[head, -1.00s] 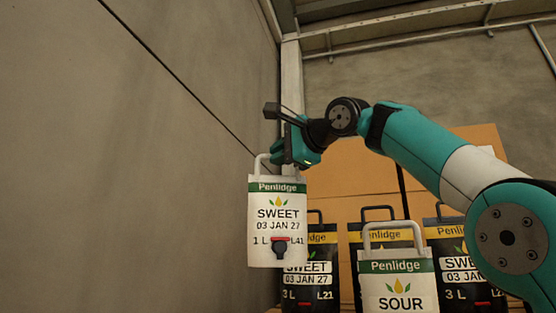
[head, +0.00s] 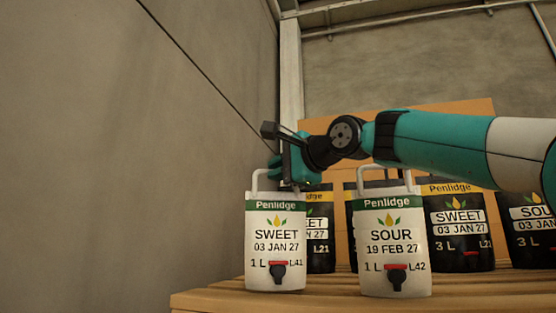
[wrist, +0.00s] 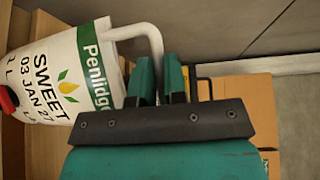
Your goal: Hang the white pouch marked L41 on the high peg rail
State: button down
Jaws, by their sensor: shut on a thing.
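The white pouch marked L41 (head: 275,245) is upright in the head view, with a green band, "SWEET 03 JAN 27", "1 L" and a red and black tap. My gripper (head: 286,172) is above it, shut on its white handle. In the wrist view the pouch (wrist: 65,75) appears at the left, its handle running to the teal fingers of my gripper (wrist: 160,78). The pouch's base appears level with the slatted wooden surface; I cannot tell whether it touches. No peg rail is in view.
A white SOUR pouch marked L42 (head: 393,245) stands just right on the slatted wooden surface (head: 340,292). Several black 3 L pouches (head: 458,230) stand behind, before a cardboard-coloured panel (head: 470,112). A grey wall (head: 120,150) closes the left side.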

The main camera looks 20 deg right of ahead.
jog(key=shift+f, duration=0.15)
jog(key=c, duration=1.2)
grip_release()
jog(key=shift+f, duration=0.1)
jog(key=shift+o, duration=0.2)
jog(key=b+v, duration=0.2)
jog(key=v, duration=1)
jog(key=shift+a, duration=0.1)
